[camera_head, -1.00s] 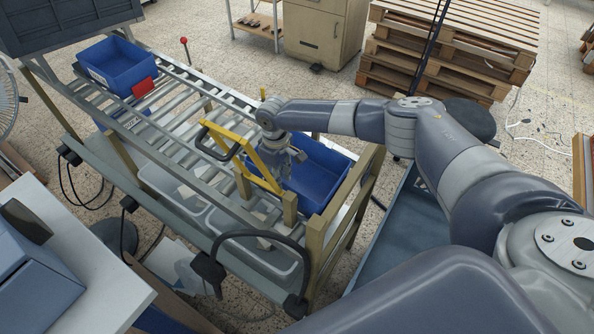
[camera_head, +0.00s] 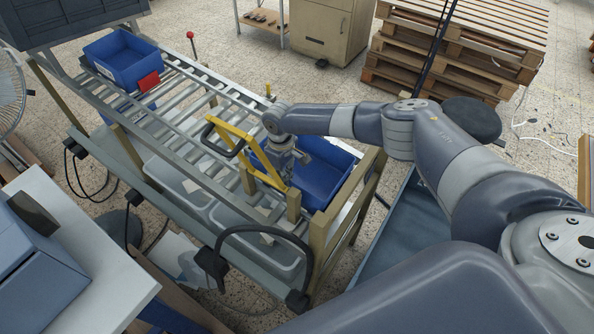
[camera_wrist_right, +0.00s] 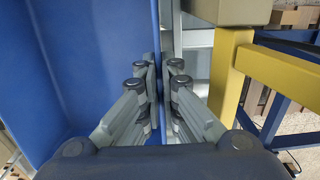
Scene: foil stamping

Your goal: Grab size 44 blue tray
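A blue tray (camera_head: 328,172) sits at the low right end of the roller rack, behind the yellow frame (camera_head: 240,142). My right gripper (camera_head: 284,168) points down at the tray's left side. In the right wrist view its fingers (camera_wrist_right: 161,95) lie close on both sides of the tray wall, with a thin strip of blue between them. The tray's inside (camera_wrist_right: 85,70) fills the left of that view. A second blue tray (camera_head: 122,62) with a red card (camera_head: 149,81) stands at the far left end. I cannot read a size on either tray. My left gripper is out of view.
Wooden posts (camera_head: 318,238) and a black curved handle (camera_head: 262,232) stand at the rack's front. The yellow frame (camera_wrist_right: 285,72) is close right of the fingers. Pallets (camera_head: 455,50) stand behind my right arm. A white table (camera_head: 70,262) is at lower left.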

